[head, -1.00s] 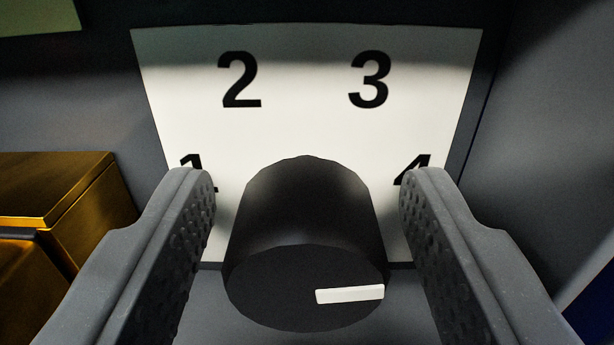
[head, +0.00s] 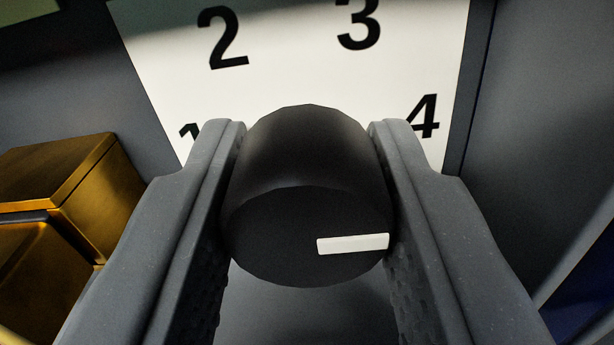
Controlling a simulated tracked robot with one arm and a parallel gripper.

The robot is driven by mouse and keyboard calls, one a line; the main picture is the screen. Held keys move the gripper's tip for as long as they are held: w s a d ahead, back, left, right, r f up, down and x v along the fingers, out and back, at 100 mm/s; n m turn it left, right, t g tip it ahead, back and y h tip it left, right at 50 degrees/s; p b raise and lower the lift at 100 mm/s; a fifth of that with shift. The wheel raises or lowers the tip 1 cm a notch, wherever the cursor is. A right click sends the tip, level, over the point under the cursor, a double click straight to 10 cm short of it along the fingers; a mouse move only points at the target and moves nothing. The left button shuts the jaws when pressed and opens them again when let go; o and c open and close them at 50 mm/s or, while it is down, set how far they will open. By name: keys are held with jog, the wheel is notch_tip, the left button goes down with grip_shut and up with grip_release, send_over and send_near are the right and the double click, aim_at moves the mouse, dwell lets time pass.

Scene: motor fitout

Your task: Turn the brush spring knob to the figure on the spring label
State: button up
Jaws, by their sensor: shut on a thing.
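The brush spring knob (head: 290,235) is a black cylinder in the middle of the head view. Its white pointer mark (head: 353,244) lies nearly level and points to the right, below the figure 4. My gripper (head: 308,150) is shut on the knob, one finger on each side. The white dial plate (head: 290,80) behind the knob carries the figures 1, 2, 3 and 4. The 1 is partly hidden by my left finger, and the 3 is cut by the top edge. I cannot make out the spring label.
A brass-coloured block (head: 65,180) stands to the left, close to my left finger. A grey wall (head: 545,130) rises on the right, with a dark blue part (head: 590,300) at the lower right. A greenish patch (head: 25,10) shows at the upper left.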

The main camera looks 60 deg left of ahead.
jog(key=o, duration=0.9)
jog(key=shift+o, duration=0.2)
jog(key=p+v, duration=0.3)
jog(key=v, duration=1)
jog(key=shift+s+d, duration=0.25)
jog(key=shift+d, duration=0.05)
